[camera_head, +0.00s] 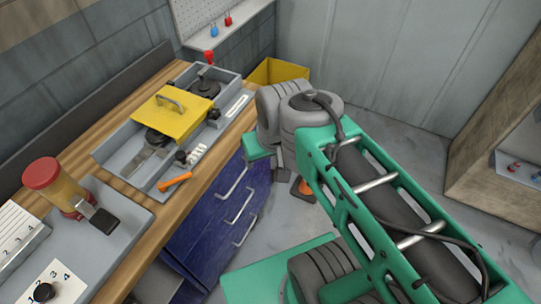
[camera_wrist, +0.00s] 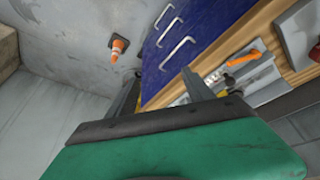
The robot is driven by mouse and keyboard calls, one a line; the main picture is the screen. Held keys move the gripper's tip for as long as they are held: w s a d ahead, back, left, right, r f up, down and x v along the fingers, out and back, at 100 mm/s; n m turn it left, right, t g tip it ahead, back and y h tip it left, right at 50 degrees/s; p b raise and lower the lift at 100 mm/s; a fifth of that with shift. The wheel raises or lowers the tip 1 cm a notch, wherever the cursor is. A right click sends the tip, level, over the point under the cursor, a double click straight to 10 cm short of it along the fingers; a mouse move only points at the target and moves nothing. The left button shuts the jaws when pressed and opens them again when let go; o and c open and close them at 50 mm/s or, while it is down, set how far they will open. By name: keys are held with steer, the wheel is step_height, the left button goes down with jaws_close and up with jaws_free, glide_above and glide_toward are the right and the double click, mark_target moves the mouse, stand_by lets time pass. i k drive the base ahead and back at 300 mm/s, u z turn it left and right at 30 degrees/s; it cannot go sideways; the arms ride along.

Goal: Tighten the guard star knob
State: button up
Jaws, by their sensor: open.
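A yellow guard (camera_head: 172,117) with a grey handle on top sits across the grey machine tray on the wooden bench. A small black knob (camera_head: 213,114) is at the guard's right side. Another black knob (camera_head: 181,157) is on the tray's near edge, by a white numbered strip. I cannot tell which is the guard star knob, or how tight either is. My gripper (camera_wrist: 160,90) is open, its two fingers apart with nothing seen between them. It is off the bench's right side, in front of the blue drawers, apart from the guard and both knobs.
A red-capped amber container (camera_head: 58,183) stands at left. Blue drawers (camera_head: 220,215) with protruding handles are under the bench. A yellow bin (camera_head: 278,71) stands behind, and a traffic cone (camera_wrist: 118,46) is on the floor.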

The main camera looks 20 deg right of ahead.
mark_target(214, 114)
steer(key=u, duration=0.4)
steer(key=k, duration=1)
steer(key=z, duration=0.4)
steer(key=i, duration=0.85)
steer(key=u, duration=0.5)
steer(key=i, duration=0.65)
steer(key=u, duration=0.6)
